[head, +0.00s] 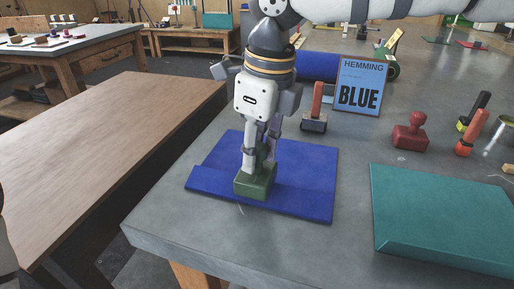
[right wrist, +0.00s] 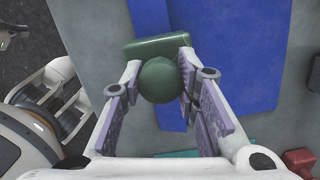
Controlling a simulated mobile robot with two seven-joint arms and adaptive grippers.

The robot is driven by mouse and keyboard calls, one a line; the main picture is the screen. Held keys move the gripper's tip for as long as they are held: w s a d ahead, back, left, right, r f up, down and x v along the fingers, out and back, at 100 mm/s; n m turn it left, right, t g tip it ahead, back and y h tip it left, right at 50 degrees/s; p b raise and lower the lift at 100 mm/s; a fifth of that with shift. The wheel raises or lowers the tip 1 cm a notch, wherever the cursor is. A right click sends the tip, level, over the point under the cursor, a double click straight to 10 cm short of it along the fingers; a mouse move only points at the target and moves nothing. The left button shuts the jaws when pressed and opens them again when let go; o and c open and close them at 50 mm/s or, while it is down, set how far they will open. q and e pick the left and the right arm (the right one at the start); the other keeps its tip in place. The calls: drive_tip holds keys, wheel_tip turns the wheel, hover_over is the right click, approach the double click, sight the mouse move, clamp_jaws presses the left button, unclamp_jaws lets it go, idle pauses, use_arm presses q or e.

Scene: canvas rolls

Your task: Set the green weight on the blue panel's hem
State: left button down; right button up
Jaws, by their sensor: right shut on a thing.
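The blue panel (head: 307,182) lies flat on the grey table, with its hem (head: 300,205) a folded strip along the near edge. My right gripper (head: 259,150) points down and is shut on the weight's knob. In the right wrist view the knob (right wrist: 158,80) sits between the fingers, with the block (right wrist: 150,46) crossing the blue strip. My left gripper does not show in the head view.
A teal panel (head: 440,215) lies to the right. Behind stand a weight with an orange handle (head: 316,108), a "HEMMING BLUE" sign (head: 360,86), a blue roll (head: 316,66) and a red weight (head: 410,132). Tools lie at the far right. A wooden bench (head: 110,150) is at left.

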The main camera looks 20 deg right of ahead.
drive_tip(key=shift+r, duration=0.15)
drive_tip(key=o, duration=1.2)
drive_tip(key=shift+s+f, duration=0.1)
drive_tip(key=shift+f, duration=0.2)
drive_tip(key=shift+c, duration=0.2)
wheel_tip(320, 180, up, 12)
drive_tip(key=s+d, duration=0.1)
drive_tip(key=shift+r, duration=0.2)
